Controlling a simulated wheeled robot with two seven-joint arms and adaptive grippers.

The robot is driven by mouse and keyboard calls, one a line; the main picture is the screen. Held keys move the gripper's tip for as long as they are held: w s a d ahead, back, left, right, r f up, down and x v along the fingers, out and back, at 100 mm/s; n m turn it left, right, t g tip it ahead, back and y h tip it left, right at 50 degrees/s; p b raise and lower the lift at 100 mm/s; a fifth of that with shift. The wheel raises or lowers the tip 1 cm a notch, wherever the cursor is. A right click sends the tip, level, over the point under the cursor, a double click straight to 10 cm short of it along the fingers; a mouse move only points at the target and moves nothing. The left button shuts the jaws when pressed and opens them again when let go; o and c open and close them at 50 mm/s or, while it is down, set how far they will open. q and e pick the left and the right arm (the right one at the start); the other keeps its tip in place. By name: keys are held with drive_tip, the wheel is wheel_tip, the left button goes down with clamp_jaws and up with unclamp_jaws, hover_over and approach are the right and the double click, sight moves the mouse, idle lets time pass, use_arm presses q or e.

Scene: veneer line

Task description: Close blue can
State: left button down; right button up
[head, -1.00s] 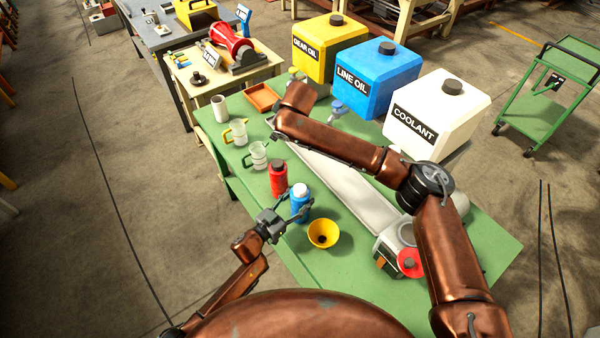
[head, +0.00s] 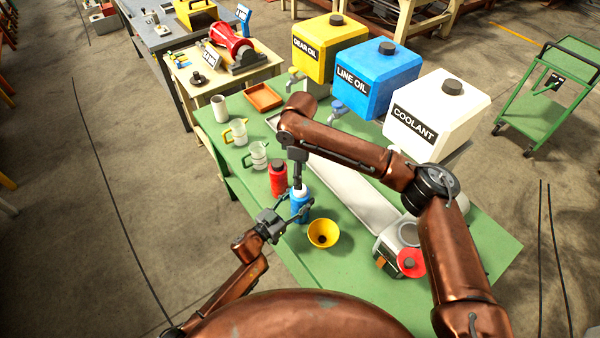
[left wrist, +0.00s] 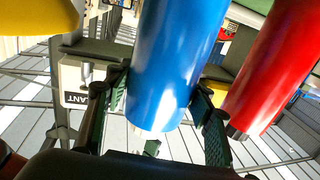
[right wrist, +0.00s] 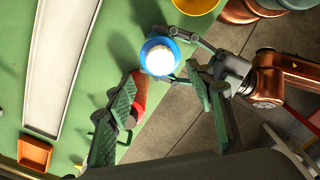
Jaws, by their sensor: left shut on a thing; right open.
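The blue can (head: 299,208) stands upright at the green table's near edge, with a round white top inside a blue rim in the right wrist view (right wrist: 160,57). I cannot tell whether that white top is a cap. My left gripper (head: 297,214) is shut around the can's body; its fingers also flank the can (left wrist: 175,70) in the left wrist view. My right gripper (head: 298,182) is over the can in the head view and hides part of its top. In the right wrist view its two fingers (right wrist: 168,105) are apart and empty, with the can beyond them.
A red can (head: 278,180) stands close beside the blue can, partly behind a right finger in the right wrist view. A yellow funnel (head: 323,233) is right of it. Measuring jugs (head: 258,156) and an orange tray (head: 264,97) are further back. A long pale tray (head: 350,190) fills the table's middle.

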wheel_tip(320, 180, down, 8)
drive_tip(key=shift+r, duration=0.1)
idle(0.4)
drive_tip(key=shift+c, duration=0.5)
drive_tip(key=c, duration=1.1)
drive_tip(key=o, duration=1.3)
drive_tip(key=shift+o, duration=0.2)
wheel_tip(320, 180, up, 12)
